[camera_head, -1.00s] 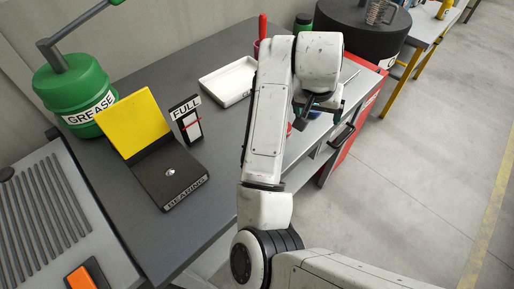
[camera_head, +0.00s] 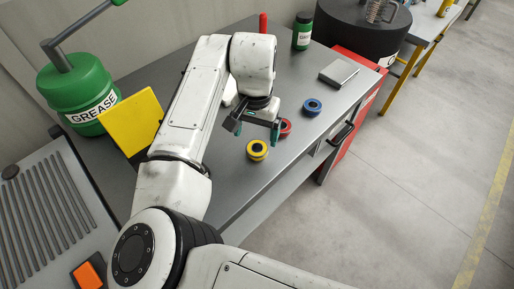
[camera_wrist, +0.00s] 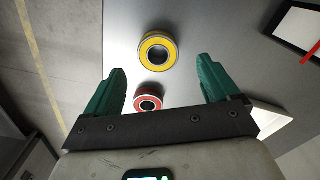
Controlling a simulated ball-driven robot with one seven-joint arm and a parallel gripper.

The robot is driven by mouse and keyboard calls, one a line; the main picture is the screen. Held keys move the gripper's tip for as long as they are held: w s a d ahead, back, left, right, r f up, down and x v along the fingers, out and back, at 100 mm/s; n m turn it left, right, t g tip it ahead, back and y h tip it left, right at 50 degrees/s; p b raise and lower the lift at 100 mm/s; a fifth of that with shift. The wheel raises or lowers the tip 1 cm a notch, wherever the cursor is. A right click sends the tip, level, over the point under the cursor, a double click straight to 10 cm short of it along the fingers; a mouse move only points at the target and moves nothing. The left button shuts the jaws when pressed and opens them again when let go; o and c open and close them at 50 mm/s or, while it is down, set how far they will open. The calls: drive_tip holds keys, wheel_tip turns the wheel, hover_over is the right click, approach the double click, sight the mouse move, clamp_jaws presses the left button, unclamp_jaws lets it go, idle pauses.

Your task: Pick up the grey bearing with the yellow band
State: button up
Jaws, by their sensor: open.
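The bearing with the yellow band (camera_head: 257,150) lies flat on the grey table near its front edge. In the wrist view the yellow-banded bearing (camera_wrist: 158,52) is ahead of the fingertips, roughly centred between them. My gripper (camera_head: 253,128) is open and empty above the table, just behind and above that bearing in the head view. Its two green fingers also show in the wrist view (camera_wrist: 160,75). A red-banded bearing (camera_head: 285,127) lies beside it, partly hidden by my gripper; it shows between the finger bases in the wrist view (camera_wrist: 148,99).
A blue-banded bearing (camera_head: 312,107) and a grey flat box (camera_head: 339,72) lie to the right on the table. A green bottle (camera_head: 302,31) stands behind. A yellow panel (camera_head: 131,121) and green grease drum (camera_head: 76,91) are left. The table's front edge is close to the bearings.

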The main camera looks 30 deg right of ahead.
sight(257, 147)
drive_tip(key=shift+d+f+p, duration=0.15)
drive_tip(key=shift+f+p, duration=0.35)
drive_tip(key=shift+f, duration=2.2)
drive_tip(key=shift+c, duration=0.4)
drive_tip(key=c, duration=1.3)
drive_tip(key=shift+r, duration=0.15)
